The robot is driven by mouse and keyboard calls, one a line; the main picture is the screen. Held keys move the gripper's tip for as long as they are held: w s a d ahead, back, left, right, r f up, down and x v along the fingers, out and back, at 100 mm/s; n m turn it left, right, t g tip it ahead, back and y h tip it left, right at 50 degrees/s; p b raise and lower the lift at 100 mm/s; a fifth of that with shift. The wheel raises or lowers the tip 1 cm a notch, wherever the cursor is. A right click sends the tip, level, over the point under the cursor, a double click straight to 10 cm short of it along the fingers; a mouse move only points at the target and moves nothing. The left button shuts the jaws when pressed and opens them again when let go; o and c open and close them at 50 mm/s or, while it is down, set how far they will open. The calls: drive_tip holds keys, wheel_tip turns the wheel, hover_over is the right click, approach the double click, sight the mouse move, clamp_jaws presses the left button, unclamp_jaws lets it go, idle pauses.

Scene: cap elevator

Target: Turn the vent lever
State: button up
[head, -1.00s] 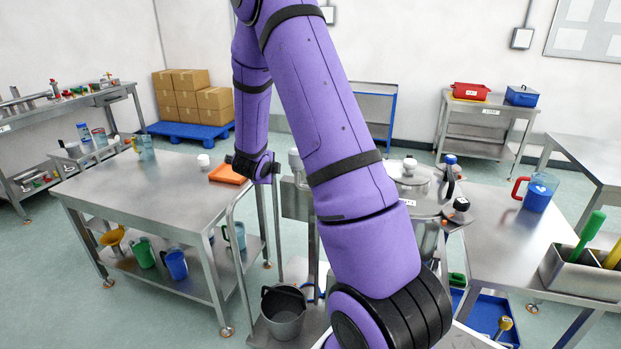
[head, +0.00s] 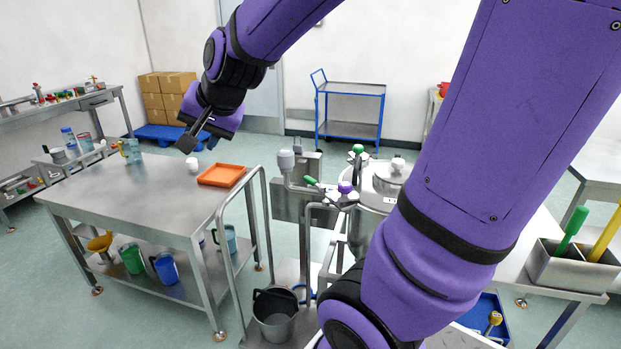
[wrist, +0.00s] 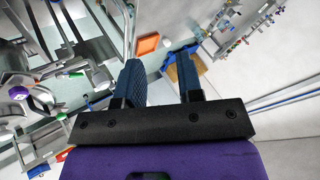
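A steel vessel (head: 386,183) stands right of centre in the head view, partly hidden by my arm. Beside it are pipework and several handles: a green-handled lever (head: 311,180), another green handle (head: 357,149) and a purple knob (head: 345,187). I cannot tell which of them is the vent lever. My gripper (head: 198,140) is in the air above the left steel table, well to the left of these handles. Its fingers are apart and empty in the wrist view (wrist: 160,82). Green and purple fittings (wrist: 18,92) also show at the left of the wrist view.
The left table (head: 130,190) holds an orange tray (head: 222,175), a white cup (head: 192,164) and a clear jug (head: 131,150). A steel handrail (head: 220,255) and a grey bucket (head: 275,315) stand in front of the vessel. A blue cart (head: 350,90) is behind.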

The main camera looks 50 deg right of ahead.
drive_tip(key=s+a+r+n+g, duration=0.1)
drive_tip(key=s+r+n, duration=0.15)
drive_tip(key=s, duration=0.35)
drive_tip(key=m+g+h, duration=0.2)
drive_tip(key=m+g, duration=0.1)
drive_tip(key=m, duration=2.9)
hover_over(310, 178)
drive_tip(key=s, duration=0.4)
wheel_tip(310, 178, down, 25)
drive_tip(key=x, duration=0.3)
drive_tip(key=a+x, duration=0.1)
drive_tip(key=x, duration=0.5)
drive_tip(key=shift+w+a+f, duration=0.15)
drive_tip(key=shift+w+f, duration=0.1)
drive_tip(key=shift+f, duration=0.15)
